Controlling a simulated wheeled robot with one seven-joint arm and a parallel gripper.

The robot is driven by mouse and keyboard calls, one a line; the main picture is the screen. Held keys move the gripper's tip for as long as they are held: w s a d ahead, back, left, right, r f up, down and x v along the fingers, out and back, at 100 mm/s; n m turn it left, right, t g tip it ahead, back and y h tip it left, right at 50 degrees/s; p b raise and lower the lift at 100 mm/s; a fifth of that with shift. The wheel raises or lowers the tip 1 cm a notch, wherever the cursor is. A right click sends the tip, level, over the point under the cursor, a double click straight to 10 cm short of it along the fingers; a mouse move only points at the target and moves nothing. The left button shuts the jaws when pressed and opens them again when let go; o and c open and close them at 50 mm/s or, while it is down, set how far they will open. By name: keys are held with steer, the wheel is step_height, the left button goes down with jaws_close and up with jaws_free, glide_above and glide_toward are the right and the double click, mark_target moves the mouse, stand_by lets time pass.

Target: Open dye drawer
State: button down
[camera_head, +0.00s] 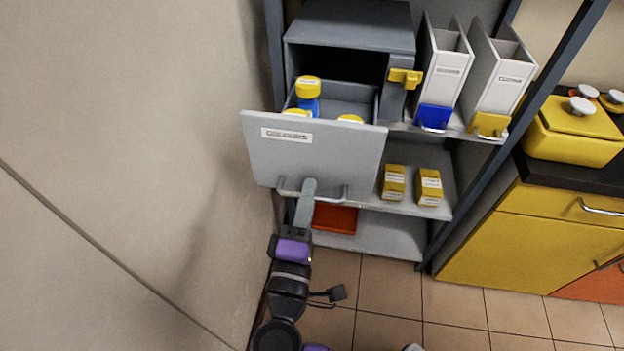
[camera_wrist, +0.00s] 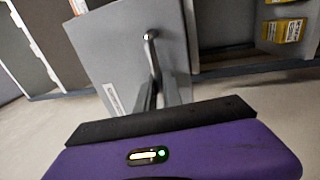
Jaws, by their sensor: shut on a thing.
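The dye drawer (camera_head: 312,156) is a grey drawer with a label reading "COLOURS" on its front. It is pulled out of its grey cabinet (camera_head: 350,26), and yellow-capped bottles (camera_head: 308,92) show inside; at least one is blue. The drawer front also shows in the wrist view (camera_wrist: 124,54). My gripper (camera_head: 309,188) is shut on the metal bar handle (camera_head: 336,194) at the lower part of the front. In the wrist view the handle (camera_wrist: 151,38) runs into my fingers, which are partly hidden behind the purple gripper body.
Two white file holders (camera_head: 446,72) stand on the shelf to the right. Yellow boxes (camera_head: 393,182) sit on the shelf below, with an orange tray (camera_head: 335,217) lower down. A wall (camera_head: 120,150) is close on the left. Yellow cabinets (camera_head: 540,235) stand at the right.

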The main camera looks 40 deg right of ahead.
steer(key=shift+s+a, duration=0.2)
steer(key=shift+a, duration=0.05)
steer(key=c, duration=1.8)
jaws_free()
steer(key=shift+o, duration=0.2)
steer(key=b+v, duration=0.1)
steer(key=v, duration=0.6)
steer(key=shift+s+a, duration=0.25)
steer(key=shift+a, duration=0.05)
